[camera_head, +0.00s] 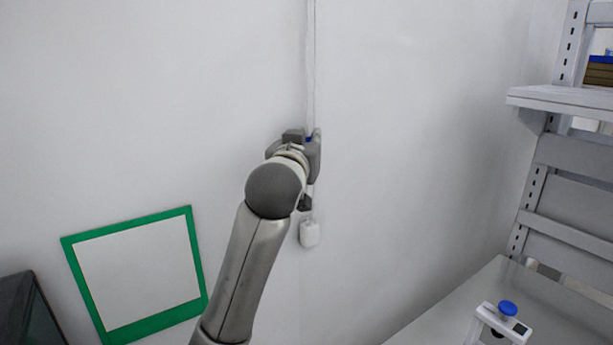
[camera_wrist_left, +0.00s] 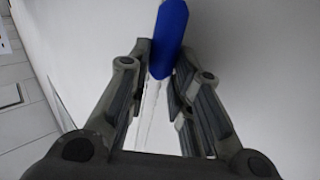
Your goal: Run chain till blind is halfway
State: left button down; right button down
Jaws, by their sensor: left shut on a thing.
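The blind's chain (camera_head: 311,60) hangs as a pale vertical loop along the white wall in the head view. A blue piece (camera_wrist_left: 169,38) on the chain shows large between the fingers in the left wrist view. My left gripper (camera_head: 311,146) is shut on this blue piece, close to the wall. A white weight or holder (camera_head: 309,233) hangs at the chain's lower end, below the gripper. My gripper and wrist hide part of the chain. The blind itself is not in view. My right gripper is not in view.
A green-framed panel (camera_head: 196,255) is at the lower left of the wall. A dark box (camera_head: 28,312) stands at the left edge. A white shelf rack (camera_head: 560,98) and a table (camera_head: 455,305) with a blue-knobbed device (camera_head: 507,308) are at right. The wall around the chain is clear.

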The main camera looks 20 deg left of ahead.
pick_arm(q)
notch_tip(320, 180, up, 10)
jog(key=shift+r, duration=0.1)
dwell(0.4)
jog(key=c, duration=1.5)
grip_release()
jog(key=shift+c, duration=0.2)
jog(key=s+d, duration=0.1)
jog(key=s, duration=1.1)
jog(key=shift+d, duration=0.25)
jog(key=shift+f, duration=0.2)
